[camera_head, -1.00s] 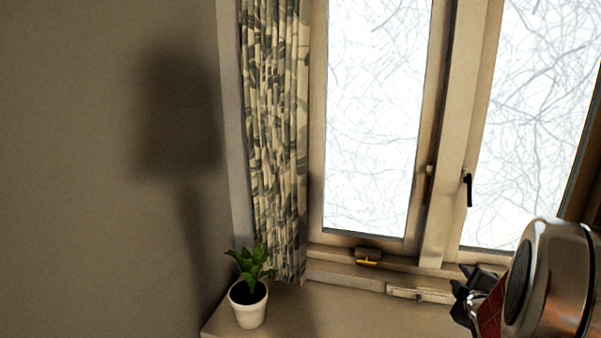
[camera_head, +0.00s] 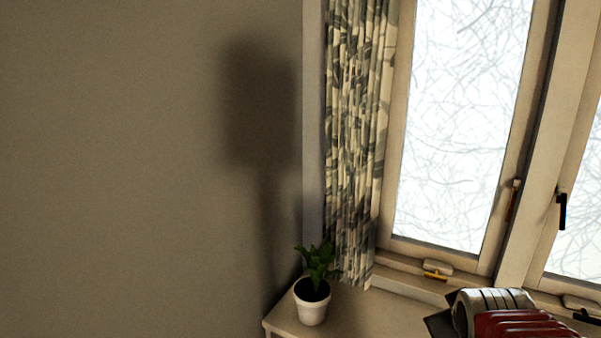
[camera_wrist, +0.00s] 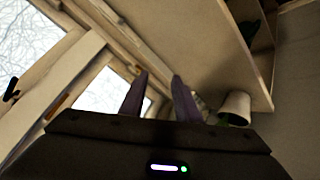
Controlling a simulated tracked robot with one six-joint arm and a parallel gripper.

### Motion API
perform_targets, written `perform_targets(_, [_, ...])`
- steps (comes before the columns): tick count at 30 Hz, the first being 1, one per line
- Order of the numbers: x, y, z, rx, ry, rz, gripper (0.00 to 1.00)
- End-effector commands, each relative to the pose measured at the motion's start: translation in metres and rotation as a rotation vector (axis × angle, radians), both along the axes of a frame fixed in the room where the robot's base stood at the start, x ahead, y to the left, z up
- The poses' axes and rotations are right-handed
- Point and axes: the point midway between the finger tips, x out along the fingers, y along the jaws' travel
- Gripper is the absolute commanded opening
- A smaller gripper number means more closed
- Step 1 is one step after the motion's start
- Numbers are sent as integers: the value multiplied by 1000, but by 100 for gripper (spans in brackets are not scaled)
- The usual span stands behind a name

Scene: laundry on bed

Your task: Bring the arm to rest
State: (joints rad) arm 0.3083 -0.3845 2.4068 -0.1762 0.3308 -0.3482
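My gripper (camera_wrist: 160,78) shows in the wrist view as two dark fingers standing apart, with a gap and nothing held between them. Past the fingertips are the window frame and sill. In the head view my arm (camera_head: 505,318) shows at the lower right, with red ribs and a metal part, in front of the sill below the window. Its fingers cannot be made out clearly there.
A potted plant (camera_head: 312,300) stands on the sill (camera_head: 370,318) near its left end; its white pot (camera_wrist: 236,107) shows right of the fingers in the wrist view. A patterned curtain (camera_head: 355,150) hangs beside the window (camera_head: 465,120). A bare wall (camera_head: 120,170) fills the left.

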Motion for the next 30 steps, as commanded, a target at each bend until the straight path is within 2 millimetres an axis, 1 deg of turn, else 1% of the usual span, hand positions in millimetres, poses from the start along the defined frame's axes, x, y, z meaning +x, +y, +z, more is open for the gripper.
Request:
perform_targets(1, [-9, 16, 3, 33, 8, -2, 30])
perform_targets(6, [-45, 63, 3, 155, 59, -28, 30])
perform_targets(8, [-59, 79, 3, 196, 80, -36, 30])
perform_targets(12, [-95, 113, 1, 288, 136, -53, 30])
perform_targets(15, [-118, 132, -1, 341, 176, -63, 30])
perform_targets(18, [-134, 144, -2, 375, 206, -71, 30])
perform_targets(21, [-141, 149, -4, 390, 220, -76, 30])
perform_targets(30, [-142, 149, -4, 392, 222, -77, 30])
